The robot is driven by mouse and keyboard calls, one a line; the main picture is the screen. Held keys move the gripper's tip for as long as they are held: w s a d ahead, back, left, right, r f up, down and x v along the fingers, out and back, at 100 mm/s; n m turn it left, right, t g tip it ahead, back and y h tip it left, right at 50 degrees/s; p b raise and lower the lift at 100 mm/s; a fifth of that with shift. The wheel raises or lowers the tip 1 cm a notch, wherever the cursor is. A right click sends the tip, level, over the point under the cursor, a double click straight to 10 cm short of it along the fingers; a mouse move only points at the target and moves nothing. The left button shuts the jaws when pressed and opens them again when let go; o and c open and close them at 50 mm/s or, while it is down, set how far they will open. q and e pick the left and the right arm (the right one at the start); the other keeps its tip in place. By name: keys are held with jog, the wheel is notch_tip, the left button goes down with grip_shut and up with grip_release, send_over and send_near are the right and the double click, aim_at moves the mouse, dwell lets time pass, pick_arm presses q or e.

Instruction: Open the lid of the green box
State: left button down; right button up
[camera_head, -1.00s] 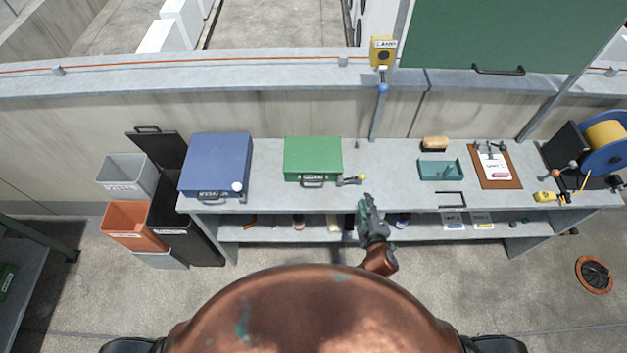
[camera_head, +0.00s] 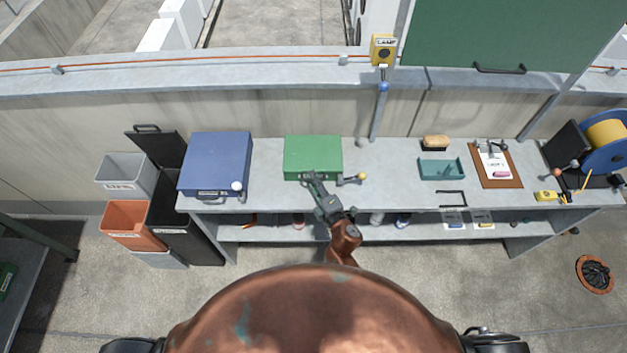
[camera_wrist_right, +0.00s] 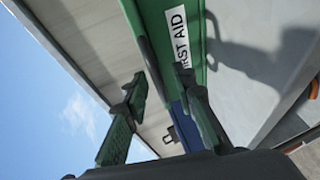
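The green box (camera_head: 313,152) sits on the workbench with its lid down. In the right wrist view the box's green front (camera_wrist_right: 172,12) carries a white FIRST AID label (camera_wrist_right: 178,35). My right gripper (camera_head: 310,178) is at the front edge of the box and covers its front handle in the head view. In the right wrist view the gripper (camera_wrist_right: 160,82) is open, its two fingers apart with the box front beyond them. A dark bar lies along the box front between the fingers; I cannot tell whether they touch it. My left gripper is not in view.
A blue box (camera_head: 217,162) stands to the left on the bench (camera_head: 268,190). A teal tray (camera_head: 441,169), a brush (camera_head: 436,143) and a clipboard (camera_head: 508,177) lie farther right. Bins (camera_head: 131,222) stand at the left end.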

jog(key=shift+w+a, duration=0.1)
jog(key=shift+w, duration=0.1)
grip_shut()
dwell(0.6)
